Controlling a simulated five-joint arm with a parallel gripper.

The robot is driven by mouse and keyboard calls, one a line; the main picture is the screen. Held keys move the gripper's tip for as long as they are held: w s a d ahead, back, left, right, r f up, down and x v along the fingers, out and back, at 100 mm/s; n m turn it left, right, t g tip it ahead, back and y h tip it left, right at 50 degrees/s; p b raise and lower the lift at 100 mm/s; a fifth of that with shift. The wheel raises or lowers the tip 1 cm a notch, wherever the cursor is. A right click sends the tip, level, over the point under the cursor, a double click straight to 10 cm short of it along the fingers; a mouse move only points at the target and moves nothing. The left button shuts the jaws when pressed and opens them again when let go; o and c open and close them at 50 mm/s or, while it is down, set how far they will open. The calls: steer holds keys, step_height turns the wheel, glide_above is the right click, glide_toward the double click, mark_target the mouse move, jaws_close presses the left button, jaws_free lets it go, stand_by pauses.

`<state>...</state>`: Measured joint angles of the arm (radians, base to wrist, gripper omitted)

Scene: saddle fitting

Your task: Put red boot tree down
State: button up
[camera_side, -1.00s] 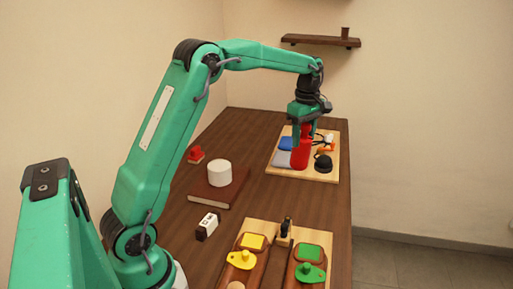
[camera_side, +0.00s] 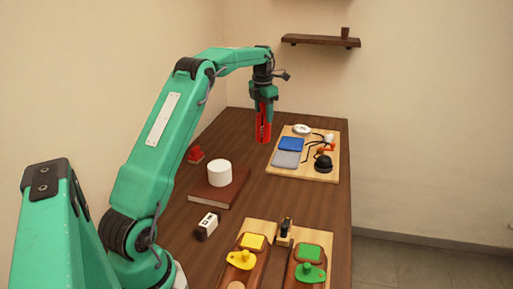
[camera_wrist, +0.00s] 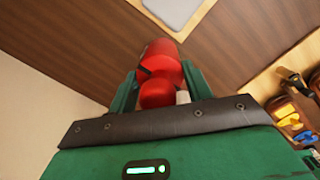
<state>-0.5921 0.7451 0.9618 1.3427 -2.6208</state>
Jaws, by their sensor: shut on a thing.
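The red boot tree (camera_side: 263,125) hangs upright in my gripper (camera_side: 263,102) in the side view. My gripper is shut on its upper part. It is held over the dark wooden table (camera_side: 240,163), to the left of the board at the far right. The gap between its lower end and the table top is hard to judge. In the wrist view the red boot tree (camera_wrist: 160,72) sits between the two green fingers (camera_wrist: 155,90), and the fingers and gripper body hide part of it.
The far-right board (camera_side: 279,173) carries a blue pad (camera_side: 291,144), a grey pad (camera_side: 286,159), a white dish (camera_side: 302,129) and a black round thing (camera_side: 323,163). A white cylinder (camera_side: 220,172) stands on a brown book (camera_side: 214,196). A red object (camera_side: 195,155) lies at the left edge.

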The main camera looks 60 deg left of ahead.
steer(key=a+n, duration=0.1)
steer(key=s+a+n, duration=0.1)
steer(key=a, duration=0.1)
steer(key=a+n, duration=0.2)
steer(key=shift+s+a+f, duration=0.15)
steer(key=shift+s, duration=0.25)
steer(key=s+a+f, duration=0.3)
steer(key=a+f, duration=0.4)
steer(key=a, duration=0.4)
steer(key=shift+s, duration=0.15)
steer(key=shift+f, duration=2)
steer(key=shift+f, duration=0.1)
steer(key=o, duration=1.5)
